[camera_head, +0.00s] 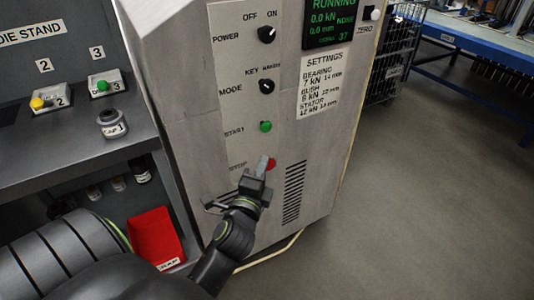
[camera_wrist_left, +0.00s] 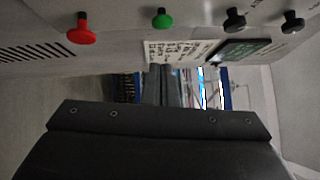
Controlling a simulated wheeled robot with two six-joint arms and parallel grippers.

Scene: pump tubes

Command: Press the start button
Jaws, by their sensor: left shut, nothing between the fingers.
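The green start button (camera_head: 265,126) is on the grey machine's front panel, beside the label START. It also shows in the left wrist view (camera_wrist_left: 162,19), near the top. My left gripper (camera_head: 262,166) is shut and empty in front of the panel, below the start button in the head view. I cannot tell how far its tips are from the panel. My right gripper is not in view.
The power knob (camera_head: 267,35) and mode knob (camera_head: 267,86) stick out above the start button. The display (camera_head: 329,23) reads RUNNING. A die stand (camera_head: 75,120) and a red scrap bin (camera_head: 156,236) are at left. Open floor (camera_head: 400,190) lies to the right.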

